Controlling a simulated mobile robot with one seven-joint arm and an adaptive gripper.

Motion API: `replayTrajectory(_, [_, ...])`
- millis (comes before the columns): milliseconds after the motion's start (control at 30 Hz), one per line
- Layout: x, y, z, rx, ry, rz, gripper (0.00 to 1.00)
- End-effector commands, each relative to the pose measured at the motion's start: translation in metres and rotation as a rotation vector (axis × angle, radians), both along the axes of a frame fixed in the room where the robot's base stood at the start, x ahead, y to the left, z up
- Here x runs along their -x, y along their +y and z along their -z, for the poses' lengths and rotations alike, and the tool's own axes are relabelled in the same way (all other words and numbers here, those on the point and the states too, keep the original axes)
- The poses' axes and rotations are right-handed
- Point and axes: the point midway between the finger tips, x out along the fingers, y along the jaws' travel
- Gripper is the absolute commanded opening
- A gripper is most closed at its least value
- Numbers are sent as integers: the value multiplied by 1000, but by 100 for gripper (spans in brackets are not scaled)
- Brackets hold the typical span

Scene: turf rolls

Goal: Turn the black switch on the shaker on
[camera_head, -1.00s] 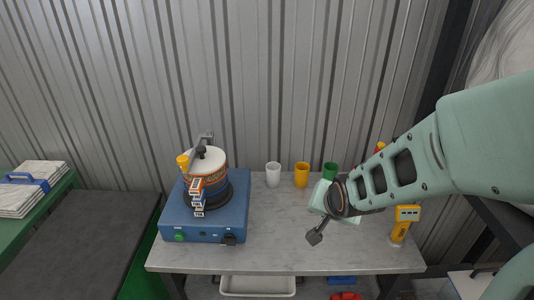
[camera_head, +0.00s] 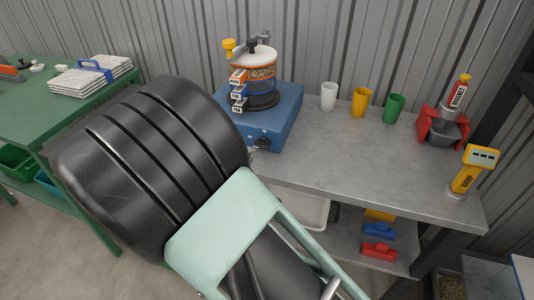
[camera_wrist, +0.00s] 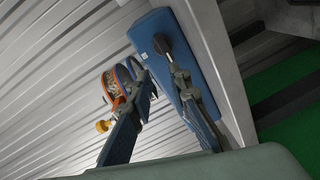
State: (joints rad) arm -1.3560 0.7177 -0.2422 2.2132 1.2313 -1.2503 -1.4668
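The shaker (camera_head: 285,108) is a blue box with a round sieve stack (camera_head: 252,72) clamped on top, at the left end of the bench. Its black switch (camera_head: 262,144) shows on the front face in the head view, partly hidden by the arm. In the wrist view the blue box (camera_wrist: 150,25) is tilted, and the black switch (camera_wrist: 162,44) is near the right fingertip. I cannot tell whether they touch. My gripper (camera_wrist: 153,72) is open with nothing between its fingers. In the head view my gripper is hidden. The green button is hidden too.
The grey bench (camera_head: 350,160) holds a white cup (camera_head: 328,97), an orange cup (camera_head: 359,102), a green cup (camera_head: 394,108) and a yellow device (camera_head: 470,170). Its middle is clear. A green table (camera_head: 30,112) stands left. Dark and pale-green bodywork blocks the lower left.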

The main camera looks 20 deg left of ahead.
Motion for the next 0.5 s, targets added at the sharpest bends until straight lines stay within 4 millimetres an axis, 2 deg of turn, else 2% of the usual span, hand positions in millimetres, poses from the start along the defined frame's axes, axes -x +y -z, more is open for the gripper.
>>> replayTrajectory(33, [12, 3, 16, 74, -24, 8, 17])
replayTrajectory(233, [35, -1, 25, 250, -78, 52, 17])
replayTrajectory(367, [30, -2, 24, 268, -83, 59, 17])
replayTrajectory(500, [8, -5, 24, 267, -82, 61, 17])
